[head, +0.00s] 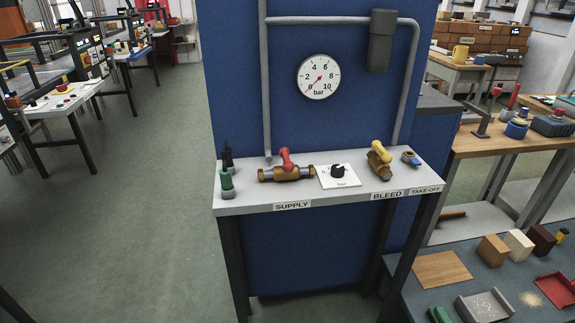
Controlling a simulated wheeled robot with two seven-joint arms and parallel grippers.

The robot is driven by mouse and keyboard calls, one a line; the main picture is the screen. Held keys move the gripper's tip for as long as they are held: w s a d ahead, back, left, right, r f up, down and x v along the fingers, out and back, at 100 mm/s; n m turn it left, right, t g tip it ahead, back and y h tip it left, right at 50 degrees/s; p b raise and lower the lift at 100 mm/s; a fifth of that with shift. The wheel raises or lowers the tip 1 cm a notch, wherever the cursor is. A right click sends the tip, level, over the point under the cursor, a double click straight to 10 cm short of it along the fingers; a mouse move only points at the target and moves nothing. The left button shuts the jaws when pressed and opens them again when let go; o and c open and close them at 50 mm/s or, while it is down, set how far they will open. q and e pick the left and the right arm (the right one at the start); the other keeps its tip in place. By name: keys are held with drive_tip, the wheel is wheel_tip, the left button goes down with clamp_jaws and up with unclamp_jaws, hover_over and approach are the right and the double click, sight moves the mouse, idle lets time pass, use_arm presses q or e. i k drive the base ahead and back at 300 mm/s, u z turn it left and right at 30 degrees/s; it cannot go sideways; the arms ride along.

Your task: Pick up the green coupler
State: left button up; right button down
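The green coupler (226,181) stands upright at the left front of the light grey shelf (245,203), on a grey lower part. A black upright fitting (227,156) stands just behind it. Neither of my grippers is in view, and nothing is touching the coupler.
Right of the coupler are a brass valve with red handle (287,168), a black knob on a white plate (338,172), a yellow-handled valve (380,158) and a blue fitting (410,157). A blue panel with gauge (319,77) rises behind. The floor at left is clear.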

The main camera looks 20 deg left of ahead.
sight(225, 174)
drive_tip(key=z, duration=0.85)
drive_tip(key=i, duration=1)
drive_tip(key=u, duration=2.95)
